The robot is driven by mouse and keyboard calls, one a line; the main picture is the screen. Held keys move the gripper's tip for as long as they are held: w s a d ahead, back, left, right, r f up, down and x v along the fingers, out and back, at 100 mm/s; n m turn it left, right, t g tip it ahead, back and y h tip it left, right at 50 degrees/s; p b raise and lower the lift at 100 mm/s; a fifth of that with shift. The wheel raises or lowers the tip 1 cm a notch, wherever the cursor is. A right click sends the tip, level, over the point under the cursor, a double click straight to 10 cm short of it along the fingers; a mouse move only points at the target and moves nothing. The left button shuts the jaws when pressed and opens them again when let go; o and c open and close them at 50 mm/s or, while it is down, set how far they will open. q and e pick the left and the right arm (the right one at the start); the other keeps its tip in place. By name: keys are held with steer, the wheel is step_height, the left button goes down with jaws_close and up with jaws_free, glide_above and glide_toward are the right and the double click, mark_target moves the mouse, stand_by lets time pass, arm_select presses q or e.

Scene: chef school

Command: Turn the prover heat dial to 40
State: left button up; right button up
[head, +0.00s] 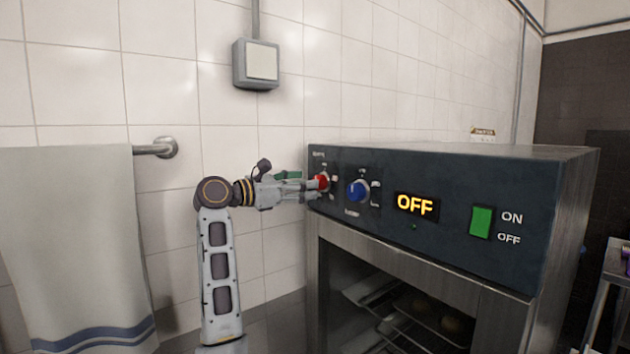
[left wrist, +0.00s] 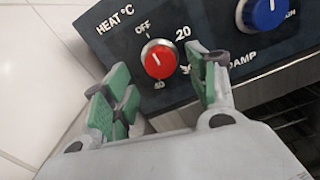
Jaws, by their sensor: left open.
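The red heat dial (head: 321,181) is at the left end of the prover's dark front panel (head: 450,240). My left gripper (head: 303,188) is at the dial from the left. In the left wrist view its open green-padded fingers (left wrist: 160,88) are spread either side of the dial, slightly below it. I cannot tell whether they touch it. My right gripper is out of view.
A blue dial (head: 358,191), labelled DAMP in the wrist view, is just right of the red one. Further right are a display (head: 415,205) reading OFF and a green switch (head: 481,221). A towel (head: 75,240) hangs at left; a wall box (head: 256,64) is above.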

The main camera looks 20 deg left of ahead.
mark_target(320, 183)
arm_select(q)
steer(key=p+x, duration=0.1)
steer(key=x, duration=0.3)
steer(key=shift+w+d, duration=0.2)
steer(key=c, duration=1)
